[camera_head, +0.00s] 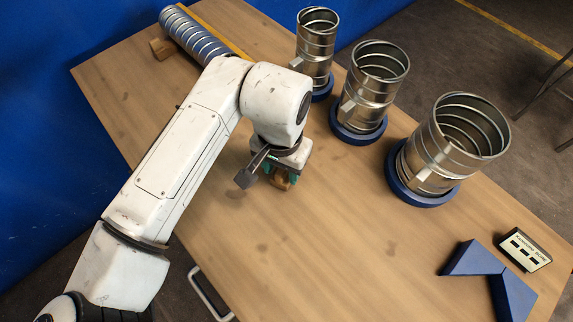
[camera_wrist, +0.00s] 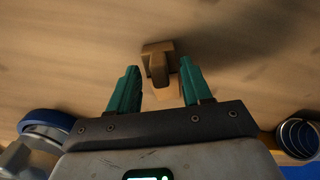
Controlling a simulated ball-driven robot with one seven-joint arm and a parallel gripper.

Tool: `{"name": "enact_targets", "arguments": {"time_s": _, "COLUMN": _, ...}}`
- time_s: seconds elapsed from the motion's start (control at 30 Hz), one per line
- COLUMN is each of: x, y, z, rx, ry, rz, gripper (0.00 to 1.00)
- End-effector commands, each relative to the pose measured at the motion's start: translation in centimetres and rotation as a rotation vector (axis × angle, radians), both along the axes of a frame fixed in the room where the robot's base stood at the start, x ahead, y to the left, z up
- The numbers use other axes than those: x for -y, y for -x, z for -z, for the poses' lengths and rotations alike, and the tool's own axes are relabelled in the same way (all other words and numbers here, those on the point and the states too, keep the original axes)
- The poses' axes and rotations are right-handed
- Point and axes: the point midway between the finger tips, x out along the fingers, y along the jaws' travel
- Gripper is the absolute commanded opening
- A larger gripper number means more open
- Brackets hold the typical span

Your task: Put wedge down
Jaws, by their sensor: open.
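A brown wooden wedge (camera_wrist: 158,62) lies just beyond and between my fingertips in the wrist view. In the head view it shows below my gripper as a small brown block (camera_head: 283,182), partly hidden by the fingers. My gripper (camera_wrist: 160,70) is open, with its two green fingers apart on either side of the wedge's near end. In the head view my gripper (camera_head: 278,173) points down over the middle of the table (camera_head: 350,255). I cannot tell whether a finger touches the wedge.
A spiral duct (camera_head: 195,36) lies at the far left with a wooden block (camera_head: 161,48) at its end. Three upright metal ducts (camera_head: 317,45) (camera_head: 374,78) (camera_head: 452,145) stand in blue rings along the right. A blue angled piece (camera_head: 475,260) and small sign (camera_head: 524,249) sit front right.

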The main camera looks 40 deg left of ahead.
Motion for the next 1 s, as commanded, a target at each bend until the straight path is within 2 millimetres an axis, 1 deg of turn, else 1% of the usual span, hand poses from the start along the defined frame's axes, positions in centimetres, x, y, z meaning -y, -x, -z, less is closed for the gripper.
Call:
{"name": "enact_targets", "arguments": {"time_s": 0.1, "x": 0.0, "y": 0.1, "z": 1.6, "rx": -0.001, "ry": 0.001, "rz": -0.001, "gripper": 0.49}}
{"name": "enact_targets", "arguments": {"time_s": 0.2, "x": 0.0, "y": 0.1, "z": 2.6, "rx": -0.001, "ry": 0.000, "rz": -0.001, "gripper": 0.49}}
{"name": "enact_targets", "arguments": {"time_s": 0.3, "x": 0.0, "y": 0.1, "z": 3.0, "rx": 0.000, "ry": 0.000, "rz": 0.000, "gripper": 0.49}}
{"name": "enact_targets", "arguments": {"time_s": 0.5, "x": 0.0, "y": 0.1, "z": 3.0, "rx": 0.000, "ry": 0.000, "rz": 0.000, "gripper": 0.48}}
{"name": "enact_targets", "arguments": {"time_s": 1.0, "x": 0.0, "y": 0.1, "z": 3.0, "rx": 0.000, "ry": 0.000, "rz": 0.000, "gripper": 0.00}}
